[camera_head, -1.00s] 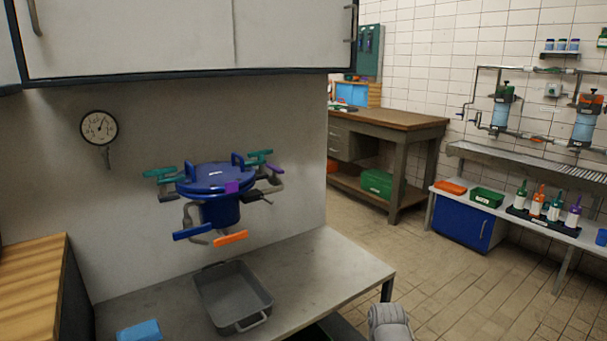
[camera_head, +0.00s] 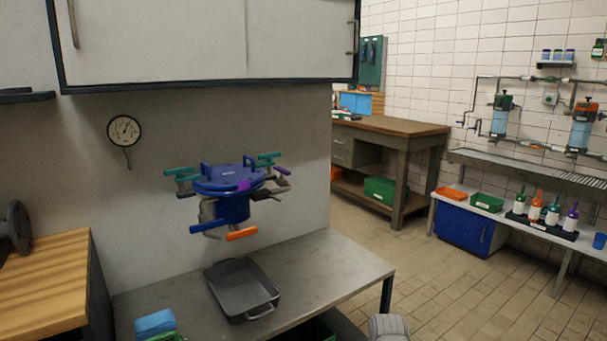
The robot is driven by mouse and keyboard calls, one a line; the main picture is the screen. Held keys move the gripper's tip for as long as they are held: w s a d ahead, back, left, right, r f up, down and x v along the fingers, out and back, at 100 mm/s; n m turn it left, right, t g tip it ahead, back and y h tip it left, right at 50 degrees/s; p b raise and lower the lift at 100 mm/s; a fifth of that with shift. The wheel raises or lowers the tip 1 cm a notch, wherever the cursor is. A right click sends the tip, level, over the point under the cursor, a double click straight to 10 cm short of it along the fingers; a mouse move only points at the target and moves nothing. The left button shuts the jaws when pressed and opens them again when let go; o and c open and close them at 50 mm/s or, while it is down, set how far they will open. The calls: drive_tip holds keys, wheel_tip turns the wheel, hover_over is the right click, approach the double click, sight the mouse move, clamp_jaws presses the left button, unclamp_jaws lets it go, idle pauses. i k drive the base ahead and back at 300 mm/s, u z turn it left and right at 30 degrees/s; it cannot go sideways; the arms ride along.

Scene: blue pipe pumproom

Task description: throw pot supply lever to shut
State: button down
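A blue pot (camera_head: 232,206) with a lidded top is mounted at the wall above a grey bench. Several coloured levers stand out around it: a blue lever (camera_head: 210,225) at front left, an orange lever (camera_head: 242,233) at the front, teal levers at the left (camera_head: 180,171) and back right (camera_head: 270,156), and a purple lever (camera_head: 282,170) at the right. I cannot read which one is the supply lever. My gripper cannot be made out. A grey rounded part, which seems to be of my arm, shows at the bottom edge, well apart from the pot.
A grey tray (camera_head: 243,287) stands on the bench (camera_head: 330,265) below the pot. A blue sponge-like block (camera_head: 155,323) lies at the front left. A wooden counter (camera_head: 45,283) is at left, cabinets (camera_head: 200,40) hang above. Open floor (camera_head: 440,285) lies to the right.

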sight(283, 172)
drive_tip(key=u, duration=0.1)
drive_tip(key=i, duration=0.95)
drive_tip(key=z, duration=0.05)
